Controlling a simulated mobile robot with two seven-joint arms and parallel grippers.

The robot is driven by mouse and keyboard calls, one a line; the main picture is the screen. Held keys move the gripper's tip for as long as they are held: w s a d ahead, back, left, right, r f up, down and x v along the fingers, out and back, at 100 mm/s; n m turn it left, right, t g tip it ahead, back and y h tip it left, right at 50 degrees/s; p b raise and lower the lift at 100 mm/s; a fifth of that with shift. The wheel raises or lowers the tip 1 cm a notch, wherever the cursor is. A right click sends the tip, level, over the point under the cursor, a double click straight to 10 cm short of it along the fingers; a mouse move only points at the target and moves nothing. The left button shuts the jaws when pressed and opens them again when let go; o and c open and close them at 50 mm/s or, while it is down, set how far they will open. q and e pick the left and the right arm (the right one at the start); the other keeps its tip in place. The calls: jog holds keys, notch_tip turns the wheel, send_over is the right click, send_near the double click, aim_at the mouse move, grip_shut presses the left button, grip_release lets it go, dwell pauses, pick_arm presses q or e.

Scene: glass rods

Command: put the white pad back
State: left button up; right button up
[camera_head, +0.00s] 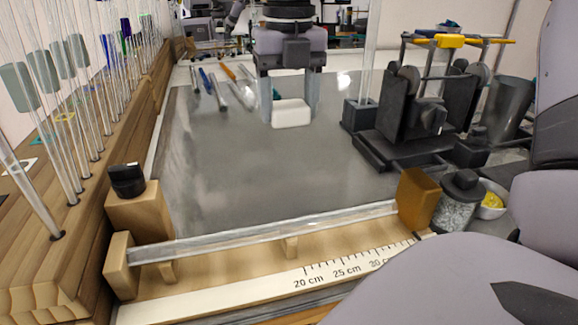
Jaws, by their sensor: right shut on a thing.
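The white pad (291,113) is a small rounded block above or on the dark grey work surface, in the upper middle of the head view. My right gripper (291,103) points down with one finger on each side of the pad and is shut on it. I cannot tell whether the pad's underside touches the surface. My left gripper is not in view.
A wooden rack (85,200) with upright glass rods stands at left. Loose rods and pens (215,90) lie left of the gripper. A black apparatus (410,110) stands at right. A wooden ruler holder (225,280) crosses the front. The middle grey surface is clear.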

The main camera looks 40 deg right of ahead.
aim_at(288, 182)
notch_tip(288, 182, down, 12)
jog(key=shift+r, duration=0.25)
jog(key=shift+f, duration=0.25)
jog(key=o, duration=0.9)
jog(key=shift+r, duration=0.1)
jog(key=shift+o, duration=0.2)
jog(key=shift+r, duration=0.1)
jog(key=shift+r+p, duration=0.2)
jog(key=shift+p, duration=0.25)
notch_tip(288, 182, up, 12)
jog(key=shift+f+b, duration=0.1)
jog(key=shift+b, duration=0.25)
jog(key=shift+f, duration=0.1)
